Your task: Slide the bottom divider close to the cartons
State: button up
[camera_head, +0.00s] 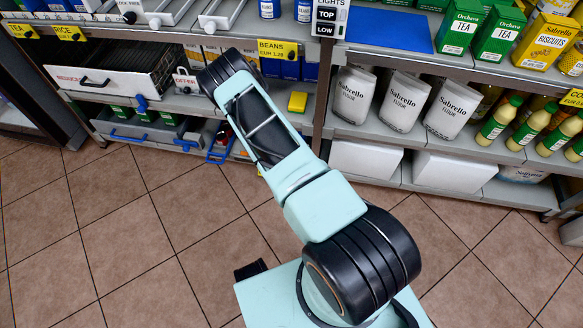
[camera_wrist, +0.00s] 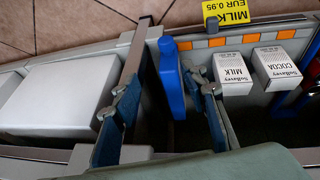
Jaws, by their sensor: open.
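In the wrist view a flat blue divider (camera_wrist: 171,78) stands on a grey shelf, between the two spread fingers of my gripper (camera_wrist: 164,98). It is nearer the right finger, with a wider gap on the left. I cannot tell whether it touches the right finger. Two white cartons, milk (camera_wrist: 232,73) and cocoa (camera_wrist: 273,68), stand to the right, beyond that finger. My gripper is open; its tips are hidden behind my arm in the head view. The divider's lower end is partly hidden in the wrist view.
A white block (camera_wrist: 58,100) lies left of the gripper in the wrist view. A yellow milk price tag (camera_wrist: 225,12) is on the shelf's edge. The tiled floor (camera_head: 130,235) in front is clear.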

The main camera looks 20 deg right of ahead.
jog(key=a+b+x, duration=0.1)
jog(key=b+x, duration=0.3)
jog(key=x, duration=0.9)
jog(key=shift+s+a+f, duration=0.25)
jog(key=shift+a+f, duration=0.15)
grip_shut()
